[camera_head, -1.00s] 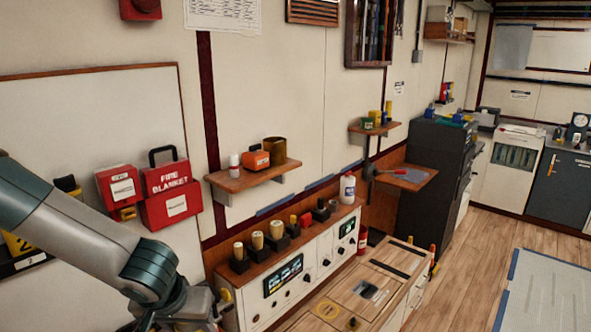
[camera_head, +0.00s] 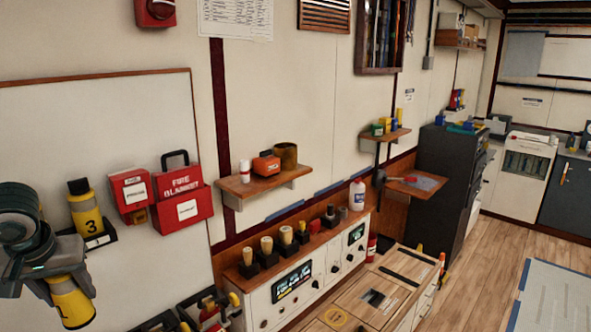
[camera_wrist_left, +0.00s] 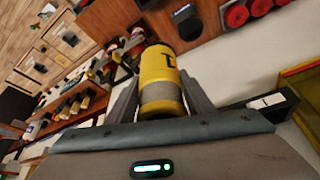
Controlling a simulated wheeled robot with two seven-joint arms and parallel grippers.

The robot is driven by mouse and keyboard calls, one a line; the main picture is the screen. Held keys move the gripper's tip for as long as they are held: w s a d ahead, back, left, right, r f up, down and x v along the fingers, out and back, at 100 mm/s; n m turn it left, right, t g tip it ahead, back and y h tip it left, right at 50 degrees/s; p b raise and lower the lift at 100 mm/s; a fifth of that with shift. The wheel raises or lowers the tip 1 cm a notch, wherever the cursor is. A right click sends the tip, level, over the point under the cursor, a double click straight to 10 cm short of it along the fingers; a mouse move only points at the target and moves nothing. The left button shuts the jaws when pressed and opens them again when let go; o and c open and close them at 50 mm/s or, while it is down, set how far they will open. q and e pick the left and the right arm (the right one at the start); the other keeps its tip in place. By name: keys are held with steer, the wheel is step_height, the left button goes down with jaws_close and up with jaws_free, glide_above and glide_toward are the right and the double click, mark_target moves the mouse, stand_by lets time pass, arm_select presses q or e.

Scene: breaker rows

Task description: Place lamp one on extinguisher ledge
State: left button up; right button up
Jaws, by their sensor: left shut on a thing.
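My left gripper (camera_head: 60,278) is at the lower left of the head view. It is shut on a yellow lamp (camera_head: 72,306), held in front of the wall. The wrist view shows this lamp (camera_wrist_left: 160,75) between the fingers, with a dark cap and a dark mark; I cannot read its number clearly. A yellow lamp marked 3 (camera_head: 85,212) stands in a black wall holder. No ledge is labelled for an extinguisher; a small red extinguisher (camera_head: 371,246) shows beside the console. My right gripper is not in view.
A wooden wall shelf (camera_head: 240,187) carries a white-and-red bottle, an orange box and a brown cup. Another shelf (camera_head: 400,134) holds small items; a side ledge (camera_head: 425,190) is lower. The console (camera_head: 285,290) has several knobs on top.

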arm_select(q)
steer(key=s+a, duration=0.1)
steer(key=a, duration=0.1)
steer(key=s+a+n, duration=0.1)
steer(key=a, duration=0.1)
steer(key=s+a+n, duration=0.1)
steer(key=a, duration=0.2)
steer(key=shift+s+y, duration=0.3)
steer(key=shift+s, duration=0.05)
steer(key=shift+n+g+y, duration=0.3)
steer(key=shift+n, duration=0.5)
steer(key=s+a+f, duration=0.1)
steer(key=f, duration=0.1)
steer(key=s+a+f, duration=0.1)
steer(key=s+f, duration=0.1)
steer(key=s+a+f, duration=0.1)
steer(key=f, duration=0.1)
steer(key=shift+s, duration=0.35)
steer(key=shift+d+f, duration=0.2)
steer(key=shift+d, duration=0.05)
